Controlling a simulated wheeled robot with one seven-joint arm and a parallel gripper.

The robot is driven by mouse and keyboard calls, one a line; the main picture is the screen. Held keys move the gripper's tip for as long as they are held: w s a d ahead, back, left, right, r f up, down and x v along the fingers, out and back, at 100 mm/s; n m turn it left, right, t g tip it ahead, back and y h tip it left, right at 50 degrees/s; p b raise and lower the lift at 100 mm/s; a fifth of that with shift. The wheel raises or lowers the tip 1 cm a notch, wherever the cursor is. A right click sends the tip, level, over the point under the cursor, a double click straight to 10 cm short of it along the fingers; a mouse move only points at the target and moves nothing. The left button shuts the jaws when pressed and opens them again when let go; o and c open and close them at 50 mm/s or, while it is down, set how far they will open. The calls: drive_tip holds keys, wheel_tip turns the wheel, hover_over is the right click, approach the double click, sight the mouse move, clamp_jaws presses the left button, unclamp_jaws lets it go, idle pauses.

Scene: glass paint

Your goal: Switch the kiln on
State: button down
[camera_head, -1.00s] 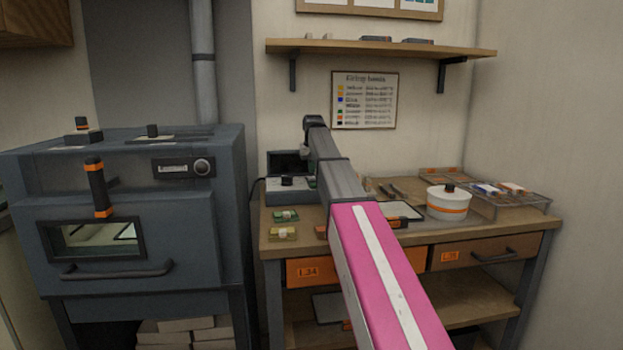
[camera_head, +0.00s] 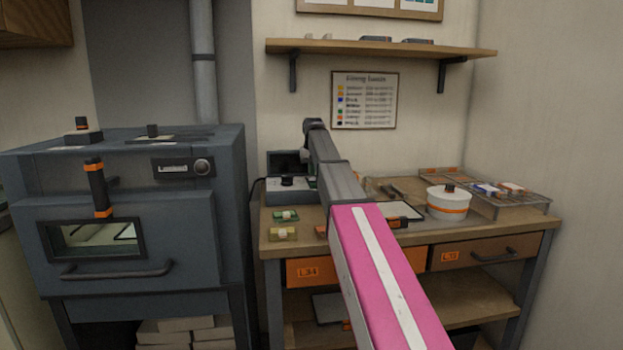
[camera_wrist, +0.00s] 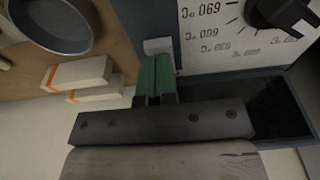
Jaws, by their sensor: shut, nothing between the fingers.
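The kiln (camera_head: 190,240) is a large dark blue-grey box at left in the head view, its windowed door closed, with a small panel and round knob (camera_head: 202,167) at upper right. A control box (camera_head: 290,196) with a black knob sits on the bench beside it, with a cable at its left side. In the wrist view I see a pale dial face (camera_wrist: 215,45) with figures and a black knob (camera_wrist: 283,14). My gripper (camera_wrist: 157,62) has green fingers, shut and empty, at a small light-grey block (camera_wrist: 158,45) beside the dial face. Whether they touch is unclear. My arm mostly hides the gripper in the head view.
The bench (camera_head: 285,238) holds small glass samples, a white lidded pot (camera_head: 447,205) and a wire tray (camera_head: 510,203). A shelf (camera_head: 380,48) hangs above. The wrist view shows orange-striped pale blocks (camera_wrist: 80,73) and a round grey dish (camera_wrist: 55,25) near my gripper.

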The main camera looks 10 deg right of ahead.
sight(312, 178)
drive_tip(key=shift+f, duration=0.6)
idle(0.3)
drive_tip(key=shift+r, duration=3.55)
